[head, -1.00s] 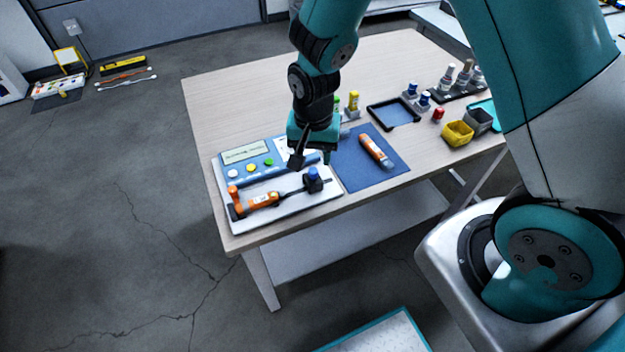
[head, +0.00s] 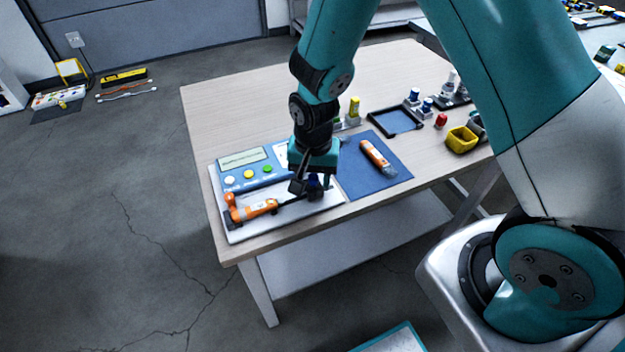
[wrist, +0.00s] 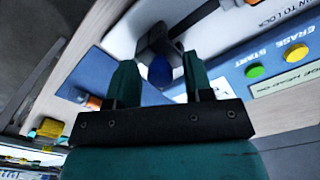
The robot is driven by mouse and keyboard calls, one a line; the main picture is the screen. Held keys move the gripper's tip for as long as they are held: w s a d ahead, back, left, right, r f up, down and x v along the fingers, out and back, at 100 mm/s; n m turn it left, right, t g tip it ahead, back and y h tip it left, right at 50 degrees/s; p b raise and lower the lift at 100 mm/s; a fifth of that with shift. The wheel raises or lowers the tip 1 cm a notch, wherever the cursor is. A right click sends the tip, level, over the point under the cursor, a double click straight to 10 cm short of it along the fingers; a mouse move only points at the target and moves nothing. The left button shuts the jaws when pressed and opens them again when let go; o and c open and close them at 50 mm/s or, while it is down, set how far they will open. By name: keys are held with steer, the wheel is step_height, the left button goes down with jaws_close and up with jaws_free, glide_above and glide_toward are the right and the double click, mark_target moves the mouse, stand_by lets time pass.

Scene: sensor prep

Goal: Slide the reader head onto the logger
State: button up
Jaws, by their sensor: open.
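The reader head, a dark block with a blue knob (head: 313,179), sits on the station at the right end of a dark rod. In the wrist view the blue knob (wrist: 160,72) shows between my fingertips. The logger (head: 262,207), orange with a pale label, lies at the left end of the same rod, with an orange knob (head: 230,199) beside it. My gripper (head: 312,186) is open over the reader head, one finger on each side of the knob; it also shows in the wrist view (wrist: 160,76). I cannot tell whether the fingers touch it. My gripper partly hides the block in the head view.
The station's panel has a display (head: 243,158) and white, yellow and green buttons. An orange tube (head: 374,152) lies on a blue mat (head: 355,186) to the right. A black-rimmed tray (head: 376,125), a yellow bin (head: 461,140) and small bottles stand farther right. The table's back left is clear.

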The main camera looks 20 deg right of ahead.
mark_target(287, 202)
steer(key=c, duration=0.7)
steer(key=shift+o, duration=0.2)
steer(key=shift+a, duration=0.15)
steer(key=shift+a+p, duration=0.3)
steer(key=shift+a, duration=2.7)
steer(key=o, duration=0.7)
steer(key=shift+c, duration=0.2)
